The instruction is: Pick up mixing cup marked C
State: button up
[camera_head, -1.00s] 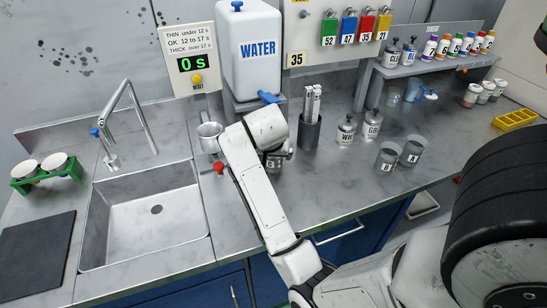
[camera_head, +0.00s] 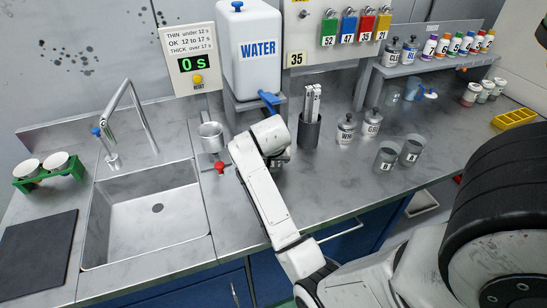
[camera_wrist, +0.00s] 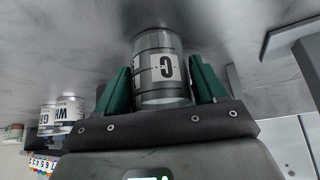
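In the head view my gripper (camera_head: 277,160) is over the bench right of the red tap, and the arm hides most of the cup. Whether the cup touches the bench is hard to see.
Cups B (camera_head: 385,158) and K (camera_head: 411,152) stand to the right on the bench. Two lidded jars (camera_head: 347,130) and a dark holder with sticks (camera_head: 309,131) stand behind. The water tank (camera_head: 250,55) is at the back, the sink (camera_head: 150,210) to the left.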

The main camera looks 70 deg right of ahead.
jog(key=c, duration=0.7)
jog(key=shift+c, duration=0.2)
jog(key=shift+r, duration=0.2)
jog(key=shift+r+p, duration=0.5)
jog(key=shift+p, duration=0.2)
